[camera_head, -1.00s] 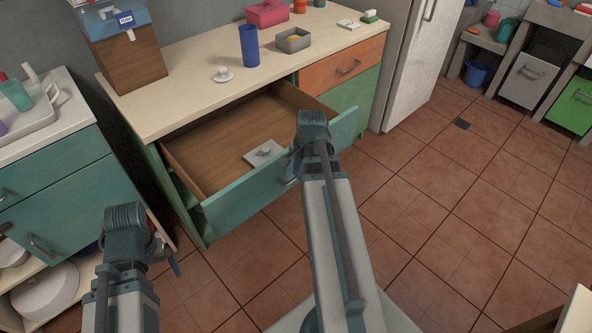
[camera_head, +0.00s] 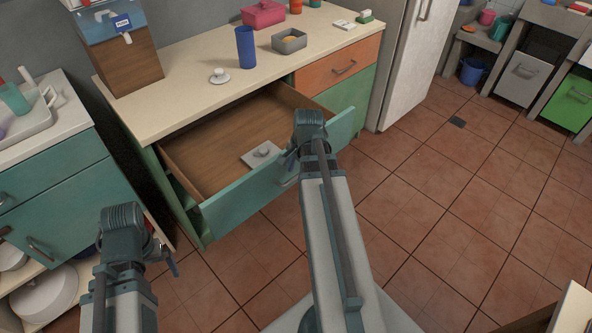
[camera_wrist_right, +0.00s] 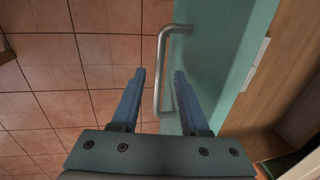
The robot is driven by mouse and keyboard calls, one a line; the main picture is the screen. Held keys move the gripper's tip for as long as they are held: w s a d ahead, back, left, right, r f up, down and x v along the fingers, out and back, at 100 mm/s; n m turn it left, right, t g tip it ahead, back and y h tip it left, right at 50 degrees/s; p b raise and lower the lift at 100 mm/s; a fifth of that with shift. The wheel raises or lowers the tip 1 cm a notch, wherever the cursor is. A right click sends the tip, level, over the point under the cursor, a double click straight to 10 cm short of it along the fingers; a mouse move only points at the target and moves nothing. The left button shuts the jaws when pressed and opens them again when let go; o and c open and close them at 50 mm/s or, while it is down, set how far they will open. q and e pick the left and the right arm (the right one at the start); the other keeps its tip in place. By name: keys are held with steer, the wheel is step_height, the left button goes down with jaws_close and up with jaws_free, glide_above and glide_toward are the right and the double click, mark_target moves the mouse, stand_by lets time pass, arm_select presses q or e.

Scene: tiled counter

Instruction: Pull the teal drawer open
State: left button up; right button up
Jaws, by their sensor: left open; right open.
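The teal drawer (camera_head: 240,201) stands pulled well out of the counter, its wooden inside showing. A small white-grey object (camera_head: 262,154) lies in it. In the right wrist view the metal bar handle (camera_wrist_right: 161,75) on the teal front (camera_wrist_right: 215,65) stands between the two blue fingers of my right gripper (camera_wrist_right: 158,85), which is open, with gaps to the bar. In the head view my right gripper (camera_head: 290,163) is at the drawer front, partly hidden by its own wrist. My left gripper (camera_head: 168,258) is open and empty, low at the left, away from the drawer.
The counter top (camera_head: 190,98) holds a blue cup (camera_head: 246,47), a grey bin (camera_head: 289,41), a small white cup on a saucer (camera_head: 219,76) and a dispenser (camera_head: 118,45). An orange drawer (camera_head: 340,68) is shut at the right. Tiled floor (camera_head: 450,215) is free on the right.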

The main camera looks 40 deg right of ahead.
step_height(320, 180, up, 12)
steer(key=s+p, duration=0.2)
steer(key=p, duration=0.9)
steer(key=shift+s+r+p, duration=0.15)
steer(key=shift+r+p, duration=0.1)
steer(key=shift+p, duration=0.1)
steer(key=s+a+r+n+g+h+p, duration=0.1)
steer(key=s+a+n+g+p, duration=0.1)
steer(key=a+n, duration=1.9)
steer(key=a, duration=1.4)
steer(key=shift+a+r, duration=0.15)
steer(key=shift+r, duration=0.2)
